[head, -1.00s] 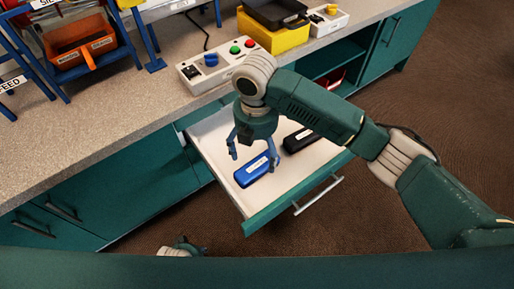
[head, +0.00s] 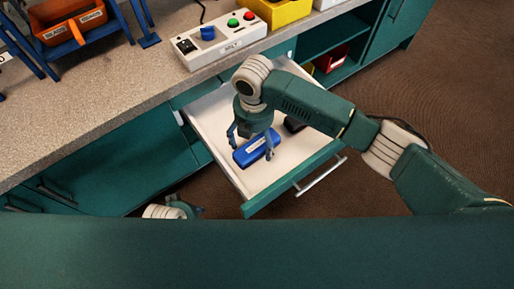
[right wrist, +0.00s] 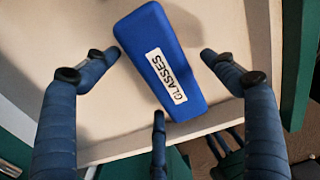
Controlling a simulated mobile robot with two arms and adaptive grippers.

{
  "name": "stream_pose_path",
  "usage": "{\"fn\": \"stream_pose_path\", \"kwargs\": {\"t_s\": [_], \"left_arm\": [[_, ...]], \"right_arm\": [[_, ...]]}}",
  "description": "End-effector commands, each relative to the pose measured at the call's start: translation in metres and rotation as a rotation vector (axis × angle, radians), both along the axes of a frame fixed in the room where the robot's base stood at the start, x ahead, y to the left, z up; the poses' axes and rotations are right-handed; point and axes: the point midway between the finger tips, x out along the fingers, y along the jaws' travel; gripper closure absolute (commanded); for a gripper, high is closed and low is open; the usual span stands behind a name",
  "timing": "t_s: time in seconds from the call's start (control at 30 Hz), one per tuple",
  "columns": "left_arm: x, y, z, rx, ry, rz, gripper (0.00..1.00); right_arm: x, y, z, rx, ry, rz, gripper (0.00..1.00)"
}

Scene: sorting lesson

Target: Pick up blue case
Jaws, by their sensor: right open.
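In the right wrist view the case (right wrist: 165,50) lies tilted on the pale drawer floor, with a white label reading GLASSES. My right gripper (head: 251,149) is right above the case. Its fingers are spread, with case between the two side fingers in the right wrist view (right wrist: 160,57), and a third finger shows below. I see no grip on the case. My left gripper (head: 186,208) shows only partly at the lower left, outside the drawer; its fingers are unclear.
A black case (head: 293,124) lies in the drawer, partly hidden by my right arm. The drawer front (head: 262,198) has a metal handle.

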Motion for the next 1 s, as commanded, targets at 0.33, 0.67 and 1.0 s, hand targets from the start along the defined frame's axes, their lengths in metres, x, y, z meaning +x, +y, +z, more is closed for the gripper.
{"fn": "stream_pose_path", "kwargs": {"t_s": [0.33,0.67,1.0], "left_arm": [[0.0003,0.0003,0.007,0.0,-0.002,0.001,0.6],[0.0005,0.0,0.0069,0.0,-0.003,0.0,0.6],[0.0013,-0.0004,0.0081,-0.001,-0.007,0.0,0.6]], "right_arm": [[0.0006,0.0002,-0.007,0.0,-0.002,0.001,0.2],[0.0005,0.0,-0.0069,0.0,-0.002,0.0,0.67],[0.0008,0.0003,-0.0013,0.001,-0.003,0.001,0.67]]}}
